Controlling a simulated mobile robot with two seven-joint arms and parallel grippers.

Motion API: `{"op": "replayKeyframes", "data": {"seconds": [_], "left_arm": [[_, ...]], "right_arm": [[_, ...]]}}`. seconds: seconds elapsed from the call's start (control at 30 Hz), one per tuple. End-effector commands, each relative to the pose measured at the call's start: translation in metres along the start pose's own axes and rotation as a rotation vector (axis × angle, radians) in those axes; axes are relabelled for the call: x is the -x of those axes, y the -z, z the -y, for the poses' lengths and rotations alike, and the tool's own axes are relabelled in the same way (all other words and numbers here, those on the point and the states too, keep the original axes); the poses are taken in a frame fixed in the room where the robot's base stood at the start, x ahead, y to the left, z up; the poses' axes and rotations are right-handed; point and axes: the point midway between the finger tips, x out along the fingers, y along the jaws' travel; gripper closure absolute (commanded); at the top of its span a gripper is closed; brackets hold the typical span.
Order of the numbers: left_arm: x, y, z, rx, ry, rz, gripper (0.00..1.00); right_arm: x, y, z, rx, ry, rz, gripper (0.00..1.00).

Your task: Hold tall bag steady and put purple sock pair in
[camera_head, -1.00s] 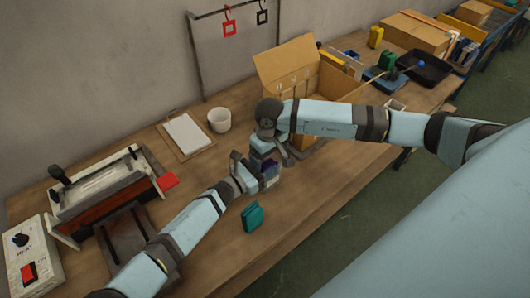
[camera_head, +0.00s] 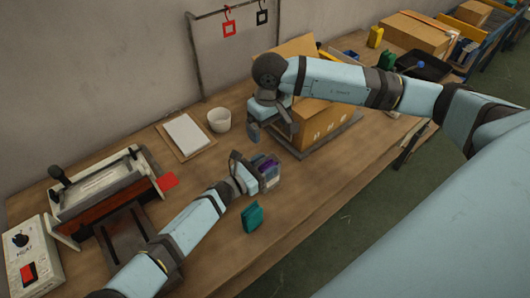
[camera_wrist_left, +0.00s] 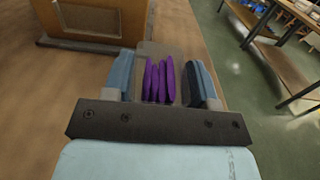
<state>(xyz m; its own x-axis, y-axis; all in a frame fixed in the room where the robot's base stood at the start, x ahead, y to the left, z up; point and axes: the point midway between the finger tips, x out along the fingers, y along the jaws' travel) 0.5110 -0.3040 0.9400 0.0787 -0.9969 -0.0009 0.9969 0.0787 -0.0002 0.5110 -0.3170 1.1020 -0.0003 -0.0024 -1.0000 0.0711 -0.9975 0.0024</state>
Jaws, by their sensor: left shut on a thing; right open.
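The tall bag (camera_head: 275,181) is clear and stands upright on the table; it also shows in the left wrist view (camera_wrist_left: 150,48). My left gripper (camera_head: 252,176) is shut on the bag's sides, with one finger on each side in the left wrist view (camera_wrist_left: 161,84). The purple sock pair (camera_wrist_left: 160,80) is between those fingers and appears to be inside the bag, upright in folded layers. Its purple top (camera_head: 264,161) shows in the head view. My right gripper (camera_head: 271,126) is open and empty, above and behind the bag, apart from it.
A teal folded item (camera_head: 252,217) stands on the table just in front of the bag. A cardboard box (camera_head: 325,122) is behind and to the right, partly hidden by my right arm. The front right table is clear.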

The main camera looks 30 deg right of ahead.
Motion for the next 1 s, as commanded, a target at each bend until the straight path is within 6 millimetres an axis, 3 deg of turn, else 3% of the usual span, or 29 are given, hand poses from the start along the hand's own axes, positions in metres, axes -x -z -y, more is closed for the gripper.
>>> {"op": "replayKeyframes", "data": {"seconds": [0.17, 0.2, 0.3, 0.67, 0.83, 1.0], "left_arm": [[0.0, 0.0, 0.0, 0.0, 0.0, 0.0, 0.7], [0.0, 0.0, 0.0, 0.0, 0.0, 0.0, 0.41], [0.0, 0.0, 0.0, 0.0, 0.0, 0.0, 0.18], [0.005, 0.001, -0.001, 0.0, -0.001, 0.0, 0.18], [0.027, 0.001, -0.001, -0.001, -0.002, -0.001, 0.18], [0.064, 0.002, -0.001, 0.0, -0.002, -0.002, 0.18]], "right_arm": [[0.0, 0.0, 0.0, 0.0, 0.0, 0.0, 0.07], [0.0, 0.0, 0.0, 0.0, 0.0, 0.0, 0.07], [0.0, 0.0, 0.0, 0.0, 0.0, 0.0, 0.07], [-0.001, 0.0, 0.0, 0.0, 0.0, 0.0, 0.07], [-0.001, 0.0, 0.0, 0.0, 0.0, 0.0, 0.07], [-0.001, 0.0, 0.0, 0.0, 0.0, 0.0, 0.07]]}}
